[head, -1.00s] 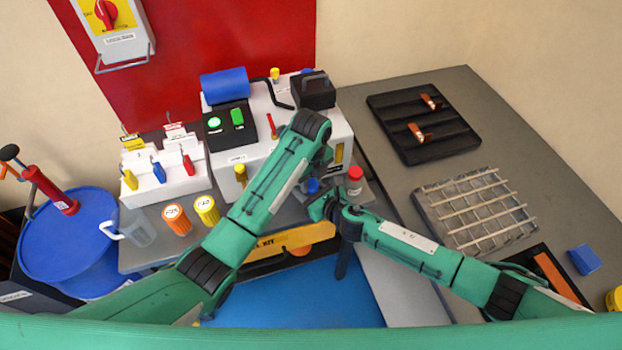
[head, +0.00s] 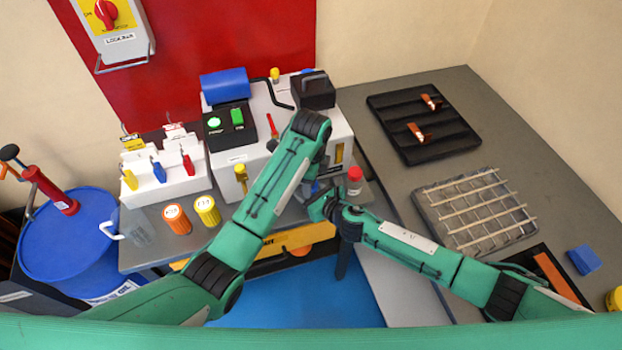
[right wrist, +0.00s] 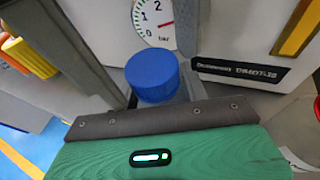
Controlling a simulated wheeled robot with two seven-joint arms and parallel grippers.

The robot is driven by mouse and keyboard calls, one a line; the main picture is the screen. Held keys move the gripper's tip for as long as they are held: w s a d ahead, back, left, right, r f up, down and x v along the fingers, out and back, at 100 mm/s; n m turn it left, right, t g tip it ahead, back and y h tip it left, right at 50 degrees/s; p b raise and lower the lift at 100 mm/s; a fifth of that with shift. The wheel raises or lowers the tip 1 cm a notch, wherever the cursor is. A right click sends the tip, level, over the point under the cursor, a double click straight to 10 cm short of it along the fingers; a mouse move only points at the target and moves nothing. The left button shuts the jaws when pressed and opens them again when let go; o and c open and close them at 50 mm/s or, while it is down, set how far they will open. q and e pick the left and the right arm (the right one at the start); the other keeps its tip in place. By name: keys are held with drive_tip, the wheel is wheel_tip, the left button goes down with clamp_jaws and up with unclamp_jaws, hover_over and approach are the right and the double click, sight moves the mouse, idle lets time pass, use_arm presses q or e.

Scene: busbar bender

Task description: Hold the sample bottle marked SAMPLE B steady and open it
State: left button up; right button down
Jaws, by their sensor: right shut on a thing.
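A bottle with a round blue cap (right wrist: 153,75) stands upright in the right wrist view, in front of the white machine. Its label does not show, so I cannot read SAMPLE B. My right gripper (head: 317,200) is at this bottle and shut on it, below the cap. Its dark finger (right wrist: 70,45) shows left of the cap in the right wrist view. My left arm comes down over the same place in the head view. My left gripper is mostly hidden there behind its own arm, and its jaws cannot be made out.
A red-capped bottle (head: 355,181) stands close right of my right gripper. The white machine (head: 265,140) is just behind, with a pressure gauge (right wrist: 155,20). Orange (head: 176,219) and yellow (head: 207,210) jars stand to the left. A wire grid (head: 475,210) lies on the right bench.

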use_arm(q)
drive_tip(key=shift+r, duration=2.25)
drive_tip(key=shift+c, duration=0.5)
drive_tip(key=shift+w+r+m, duration=0.1)
drive_tip(key=shift+r+m, duration=0.65)
drive_tip(key=shift+m, duration=0.45)
drive_tip(key=m, duration=0.1)
drive_tip(key=r+m, duration=0.1)
drive_tip(key=m, duration=0.2)
drive_tip(key=shift+r, duration=0.35)
drive_tip(key=shift+f, duration=3.9)
drive_tip(key=c, duration=1)
drive_tip(key=n, duration=0.3)
drive_tip(key=shift+n, duration=0.3)
drive_tip(key=n, duration=0.2)
drive_tip(key=shift+n, duration=0.4)
